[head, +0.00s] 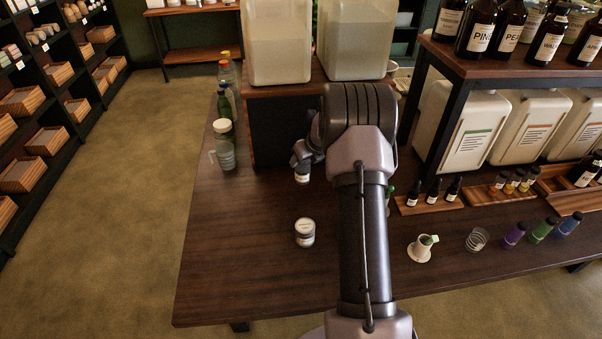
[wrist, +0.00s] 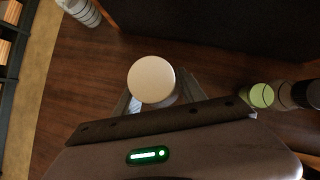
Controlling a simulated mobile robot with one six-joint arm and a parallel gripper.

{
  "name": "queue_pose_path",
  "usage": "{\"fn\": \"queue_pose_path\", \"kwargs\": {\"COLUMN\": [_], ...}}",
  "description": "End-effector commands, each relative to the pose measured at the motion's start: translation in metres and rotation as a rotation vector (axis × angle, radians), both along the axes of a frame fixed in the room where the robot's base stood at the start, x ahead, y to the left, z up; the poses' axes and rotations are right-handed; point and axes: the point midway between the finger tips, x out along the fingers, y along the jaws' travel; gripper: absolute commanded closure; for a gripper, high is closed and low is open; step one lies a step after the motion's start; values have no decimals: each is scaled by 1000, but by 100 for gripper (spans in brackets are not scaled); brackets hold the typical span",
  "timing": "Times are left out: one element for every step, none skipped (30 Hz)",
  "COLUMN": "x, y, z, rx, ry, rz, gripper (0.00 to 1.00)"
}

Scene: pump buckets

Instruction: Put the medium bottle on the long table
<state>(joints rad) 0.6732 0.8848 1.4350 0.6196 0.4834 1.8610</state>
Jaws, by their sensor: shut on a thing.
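My gripper (head: 304,160) is low over the long table (head: 250,240), in front of the dark raised stand. It is shut on a small white-capped bottle (head: 302,177) with a pale label. In the wrist view the round white cap (wrist: 151,79) of this bottle sits between the finger pads (wrist: 152,100), and its body is mostly hidden. The bottle looks upright. I cannot tell whether its base touches the table. A similar white-lidded jar (head: 305,233) stands alone nearer the front. A taller clear bottle with a white lid (head: 225,146) stands at the left edge.
Two large pale containers (head: 278,45) stand on the raised stand (head: 275,140). A green-capped bottle (wrist: 261,96) stands to the right in the wrist view. The front left table area is clear.

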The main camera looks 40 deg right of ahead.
Motion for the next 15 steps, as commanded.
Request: {"fn": "queue_pose_path", "kwargs": {"x": [0,0,0,0,0,0,0,0,0,0,0,0,0,0,0], "y": [0,0,0,0,0,0,0,0,0,0,0,0,0,0,0], "z": [-16,-21,-28,-35,-42,-52,-57,-60,-60,-59,-58,-57,-57,-57,-57], "rx": [0,-1,0,0,0,0,0,0,0,-2,-2,-1,-1,-1,-1], "ry": [1,0,0,1,1,1,1,0,0,-1,-1,0,0,0,0], "rz": [0,1,0,0,0,0,0,0,0,0,0,0,0,1,1], "gripper": [91,91,91,91,91,91,91,91,97,97,97,97,97,97,97]}}
